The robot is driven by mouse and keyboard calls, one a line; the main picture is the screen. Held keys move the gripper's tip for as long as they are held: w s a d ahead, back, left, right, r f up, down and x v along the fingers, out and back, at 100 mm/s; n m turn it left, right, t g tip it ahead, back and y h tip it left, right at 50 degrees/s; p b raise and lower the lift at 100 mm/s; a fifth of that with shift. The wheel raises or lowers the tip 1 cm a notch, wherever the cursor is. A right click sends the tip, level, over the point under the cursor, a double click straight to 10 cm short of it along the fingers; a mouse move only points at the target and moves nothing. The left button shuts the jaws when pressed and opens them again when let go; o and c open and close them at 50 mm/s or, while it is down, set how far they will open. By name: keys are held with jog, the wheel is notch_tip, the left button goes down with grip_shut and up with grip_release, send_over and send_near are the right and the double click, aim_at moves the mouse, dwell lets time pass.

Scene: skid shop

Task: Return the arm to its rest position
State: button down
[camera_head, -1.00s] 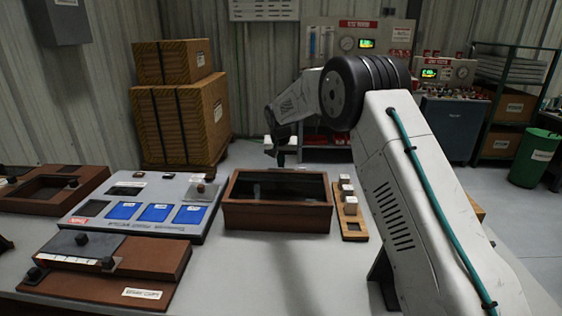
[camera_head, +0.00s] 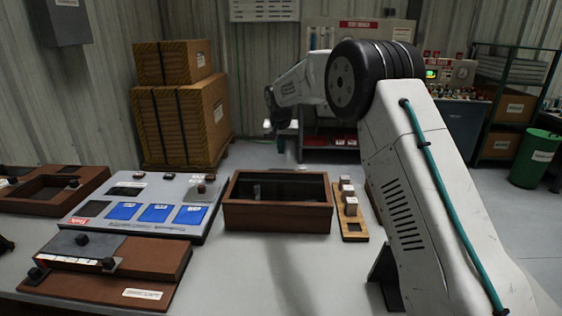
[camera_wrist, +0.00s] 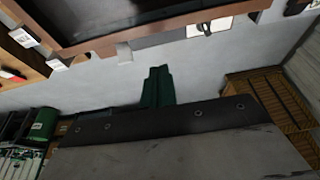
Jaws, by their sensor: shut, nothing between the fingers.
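My arm rises from the right of the table in the head view, with its elbow high and its wrist hanging over the table's far side. My gripper (camera_head: 280,146) is small there, behind and above the dark wooden box with a glassy top (camera_head: 277,217), and clear of it. In the wrist view my gripper (camera_wrist: 158,70) shows as dark green fingers pressed together, with nothing between them.
A wooden strip with white-topped blocks (camera_head: 355,229) lies right of the box. A grey panel with blue squares (camera_head: 110,228) and brown wooden units (camera_head: 160,262) are on the left. Stacked cartons (camera_head: 184,125) stand behind. A green bin (camera_head: 534,158) is at far right.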

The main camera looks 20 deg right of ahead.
jog(key=d+v, duration=0.1)
jog(key=v, duration=0.5)
jog(key=s+f+n+g, duration=0.1)
jog(key=s+f, duration=0.2)
jog(key=s, duration=0.1)
jog(key=s+d+r+n, duration=0.1)
jog(key=s+r, duration=0.2)
jog(key=s, duration=2.4)
jog(key=s+d+r+n+g+y, duration=0.1)
jog(key=s+r, duration=0.2)
jog(key=s, duration=2.4)
jog(key=shift+s+d+n, duration=0.25)
jog(key=shift+n, duration=0.05)
jog(key=shift+d+r, duration=0.15)
